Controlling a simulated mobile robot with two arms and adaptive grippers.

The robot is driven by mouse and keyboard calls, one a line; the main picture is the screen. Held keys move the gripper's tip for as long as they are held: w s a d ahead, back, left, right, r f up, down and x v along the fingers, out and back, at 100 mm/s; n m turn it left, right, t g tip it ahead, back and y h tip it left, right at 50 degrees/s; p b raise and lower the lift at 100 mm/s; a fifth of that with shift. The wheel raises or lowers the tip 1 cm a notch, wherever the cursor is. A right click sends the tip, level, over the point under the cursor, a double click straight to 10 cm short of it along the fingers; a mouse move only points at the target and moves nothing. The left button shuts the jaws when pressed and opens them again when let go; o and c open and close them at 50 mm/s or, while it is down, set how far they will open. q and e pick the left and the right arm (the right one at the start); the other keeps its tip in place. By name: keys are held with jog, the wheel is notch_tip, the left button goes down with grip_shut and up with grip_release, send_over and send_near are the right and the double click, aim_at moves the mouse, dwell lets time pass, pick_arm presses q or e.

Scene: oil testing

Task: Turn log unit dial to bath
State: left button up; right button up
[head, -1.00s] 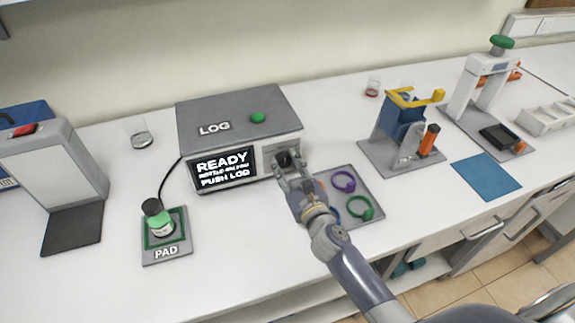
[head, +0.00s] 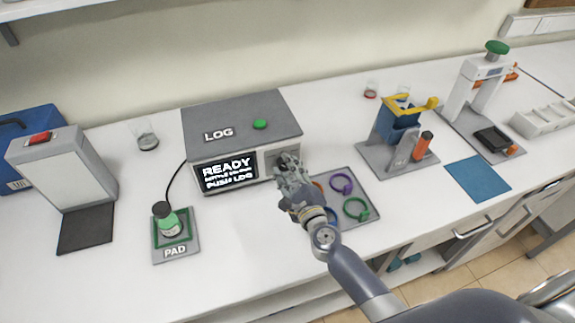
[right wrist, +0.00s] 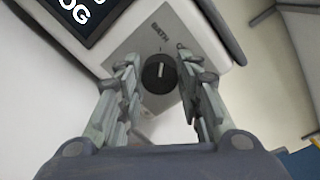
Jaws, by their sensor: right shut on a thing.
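The log unit (head: 240,125) is a grey box with a green button (head: 260,124) on top. Its screen (head: 226,172) reads READY and PUSH LOG. The black dial (right wrist: 159,74) is on a grey plate on its front. In the right wrist view the word BATH (right wrist: 160,31) is printed beside it, and a pale pointer line on the dial points roughly toward that word. My right gripper (head: 285,165) is at the plate, its fingers (right wrist: 155,62) on either side of the dial and shut on it. In the head view the gripper hides the dial. My left gripper is not in view.
A green-capped bottle (head: 168,220) stands on the pad (head: 177,249) at left. A tray (head: 368,212) with coloured rings lies just right of my right gripper. A blue-and-yellow device (head: 398,125) stands further right. The bench front is clear.

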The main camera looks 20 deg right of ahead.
jog(key=shift+n+p, duration=0.3)
jog(key=shift+n, duration=0.4)
jog(key=o, duration=1.1)
jog(key=s, duration=1.2)
jog(key=shift+d+r, duration=0.2)
jog(key=shift+d, duration=0.2)
